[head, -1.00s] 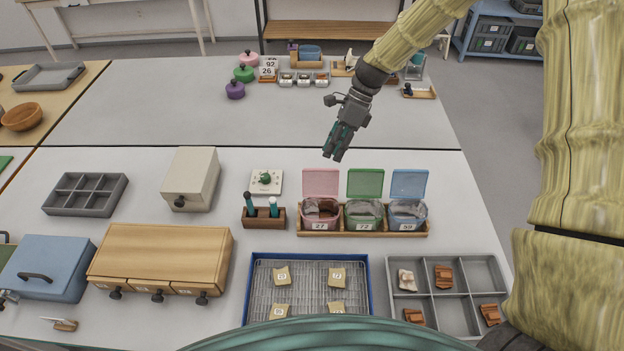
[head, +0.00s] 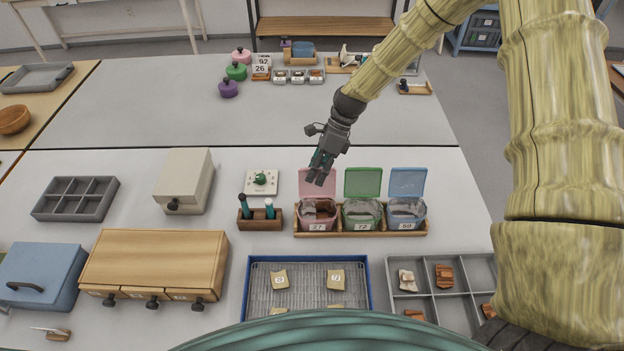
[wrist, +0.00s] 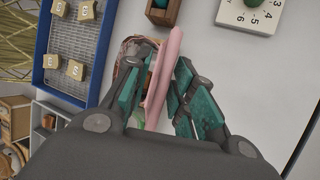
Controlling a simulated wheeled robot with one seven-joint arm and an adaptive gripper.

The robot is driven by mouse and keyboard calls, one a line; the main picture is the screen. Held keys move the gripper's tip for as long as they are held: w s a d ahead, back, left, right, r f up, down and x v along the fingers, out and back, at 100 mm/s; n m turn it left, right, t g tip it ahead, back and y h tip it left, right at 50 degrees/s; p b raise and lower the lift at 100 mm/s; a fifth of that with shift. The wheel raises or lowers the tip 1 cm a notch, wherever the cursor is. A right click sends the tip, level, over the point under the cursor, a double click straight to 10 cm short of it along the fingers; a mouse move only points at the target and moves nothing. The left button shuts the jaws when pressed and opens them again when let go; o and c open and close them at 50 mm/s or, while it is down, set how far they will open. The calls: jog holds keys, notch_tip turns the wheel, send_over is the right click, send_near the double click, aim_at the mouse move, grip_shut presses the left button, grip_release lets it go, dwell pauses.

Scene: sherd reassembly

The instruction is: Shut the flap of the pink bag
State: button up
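The pink bag (head: 317,214) stands at the left end of a wooden holder, label 27 on its front. Its pink flap (head: 312,186) stands up at the back, open. Dark brown contents show inside the bag. My gripper (head: 318,176) is at the top of this flap and hides part of it. In the wrist view the flap (wrist: 163,75) is seen nearly edge-on between my two teal fingers. The fingers are apart, with a gap visible beside the flap, so my gripper looks open.
A green bag (head: 362,214) and a blue bag (head: 406,213) stand to the right in the same holder (head: 350,234), flaps up. A pen block (head: 260,222) is close on the left, and a white dial box (head: 261,182) is behind it. A blue-rimmed tray (head: 309,259) lies in front.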

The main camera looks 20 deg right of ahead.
aim_at(306, 197)
jog(key=shift+p+x, duration=0.35)
jog(key=shift+x, duration=1.3)
grip_shut()
